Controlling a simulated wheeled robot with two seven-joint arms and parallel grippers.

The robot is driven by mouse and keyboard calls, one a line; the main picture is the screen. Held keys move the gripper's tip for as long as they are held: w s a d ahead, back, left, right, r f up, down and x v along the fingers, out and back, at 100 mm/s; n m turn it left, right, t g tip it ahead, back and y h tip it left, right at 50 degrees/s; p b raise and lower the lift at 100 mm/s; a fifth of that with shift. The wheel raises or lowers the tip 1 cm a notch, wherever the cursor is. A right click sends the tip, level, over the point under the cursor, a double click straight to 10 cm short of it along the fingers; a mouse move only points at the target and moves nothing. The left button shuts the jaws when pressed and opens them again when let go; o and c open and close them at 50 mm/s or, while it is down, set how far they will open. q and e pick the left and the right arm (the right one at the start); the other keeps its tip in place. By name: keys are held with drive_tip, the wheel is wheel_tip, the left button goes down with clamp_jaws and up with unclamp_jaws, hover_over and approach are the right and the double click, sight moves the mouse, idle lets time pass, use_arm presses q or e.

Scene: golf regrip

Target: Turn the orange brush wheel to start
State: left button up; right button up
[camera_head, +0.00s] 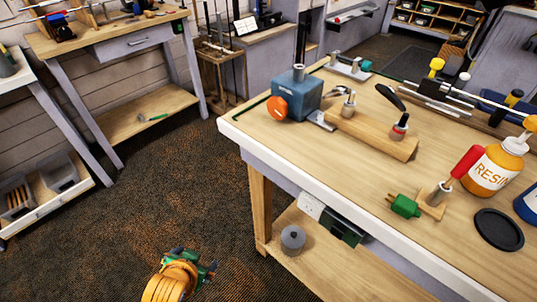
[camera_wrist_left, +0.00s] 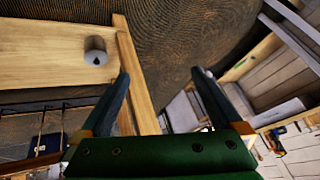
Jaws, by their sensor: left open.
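The orange brush wheel (camera_head: 277,108) is a round orange disc on the left face of a blue box-shaped machine (camera_head: 297,94). The machine stands near the back left corner of the wooden workbench (camera_head: 290,150). My left gripper (camera_head: 195,259) is low in front of the bench's left end, over the dark carpet, well below and apart from the wheel. In the left wrist view my left gripper (camera_wrist_left: 160,95) shows two dark, spread fingers with nothing between them. The wheel cannot be made out in the left wrist view. My right gripper is not in view.
The bench's front edge lies between my left gripper and the wheel. A grey cylinder (camera_head: 293,239) stands on the lower shelf; it also shows in the left wrist view (camera_wrist_left: 95,50). A wooden block with a clamp (camera_head: 372,132) is right of the machine. Open carpet lies left.

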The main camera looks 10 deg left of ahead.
sight(275, 108)
use_arm(q)
drive_tip(key=w+a+r+m+t+y, duration=0.2)
drive_tip(key=w+r+m+t, duration=0.4)
drive_tip(key=r, duration=0.7)
drive_tip(key=w+a+r+m+t+y, duration=0.3)
drive_tip(key=w+r+t, duration=0.45)
drive_tip(key=r, duration=0.55)
drive_tip(key=w+d+r+m+t+h, duration=0.1)
drive_tip(key=w+d+r+m+h, duration=0.15)
drive_tip(key=d+m+h, duration=0.65)
drive_tip(key=w+d+r+m+t+h, duration=0.15)
drive_tip(key=d+r+m+h, duration=0.35)
drive_tip(key=m, duration=0.8)
drive_tip(key=w+d+f+m+g+h, duration=0.1)
drive_tip(key=f+m+g, duration=0.1)
drive_tip(key=m, duration=0.1)
drive_tip(key=w+f+m+g+h, duration=0.1)
drive_tip(key=f+m+g, duration=0.2)
drive_tip(key=m, duration=0.1)
drive_tip(key=w+d+f+m+g+h, duration=0.1)
drive_tip(key=f+m+g, duration=0.1)
drive_tip(key=f+m, duration=0.1)
drive_tip(key=shift+w+d+m+g, duration=0.2)
drive_tip(key=shift+d+m+g, duration=0.1)
drive_tip(key=shift+m, duration=0.2)
drive_tip(key=x, duration=0.7)
drive_tip(key=shift+f, duration=0.2)
drive_tip(key=shift+s, duration=0.1)
drive_tip(key=c, duration=1.3)
